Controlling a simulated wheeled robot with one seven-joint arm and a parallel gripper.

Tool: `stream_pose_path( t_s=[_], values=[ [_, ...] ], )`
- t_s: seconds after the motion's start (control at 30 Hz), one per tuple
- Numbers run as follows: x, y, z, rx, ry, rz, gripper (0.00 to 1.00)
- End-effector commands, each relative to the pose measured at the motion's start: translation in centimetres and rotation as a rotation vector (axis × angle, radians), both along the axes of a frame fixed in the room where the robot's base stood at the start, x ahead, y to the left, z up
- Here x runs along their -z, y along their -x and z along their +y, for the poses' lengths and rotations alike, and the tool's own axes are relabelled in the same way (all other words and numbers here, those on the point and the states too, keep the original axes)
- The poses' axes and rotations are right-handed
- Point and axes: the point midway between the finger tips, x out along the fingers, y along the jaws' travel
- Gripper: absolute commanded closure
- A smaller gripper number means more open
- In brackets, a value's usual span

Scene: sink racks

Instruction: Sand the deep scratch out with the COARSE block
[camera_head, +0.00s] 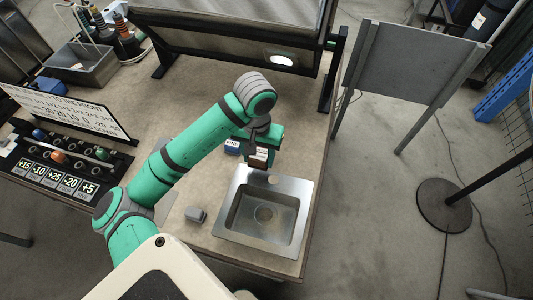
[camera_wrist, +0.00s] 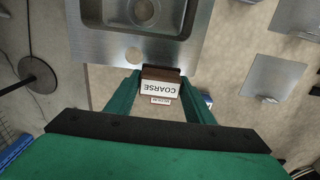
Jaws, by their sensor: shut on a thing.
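My gripper (camera_wrist: 160,79) is shut on the COARSE block (camera_wrist: 160,87), whose white label reads COARSE upside down in the wrist view. In the head view my gripper (camera_head: 260,152) holds the brown-edged block (camera_head: 257,165) just behind the back rim of the steel sink (camera_head: 228,222). The sink (camera_wrist: 88,45) also shows at the top of the wrist view, with a drain in its basin and a round hole in its rim. I cannot make out a scratch. Whether the block touches the bench is unclear.
A blue block labelled FINE (camera_head: 232,146) stands just left of my gripper. A small white label (camera_wrist: 161,100) shows beyond the held block, too small to read surely. A small grey object (camera_head: 196,214) lies left of the sink. A dark framed panel (camera_head: 230,40) stands behind.

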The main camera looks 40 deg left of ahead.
Motion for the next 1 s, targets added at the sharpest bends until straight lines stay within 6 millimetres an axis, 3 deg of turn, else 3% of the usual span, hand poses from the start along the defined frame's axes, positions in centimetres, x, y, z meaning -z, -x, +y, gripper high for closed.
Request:
stream_pose_path(
  t_s=[0.3, 0.33, 0.4, 1.0],
  values=[
    [-0.08, 0.16, 0.02, 0.001, 0.0, 0.0, 0.76],
    [-0.08, 0.16, 0.03, 0.0, 0.0, 0.0, 0.59],
    [-0.08, 0.19, 0.09, -0.001, 0.0, 0.0, 0.7],
    [-0.08, 0.24, 0.18, -0.003, 0.0, 0.0, 0.7]
  ],
)
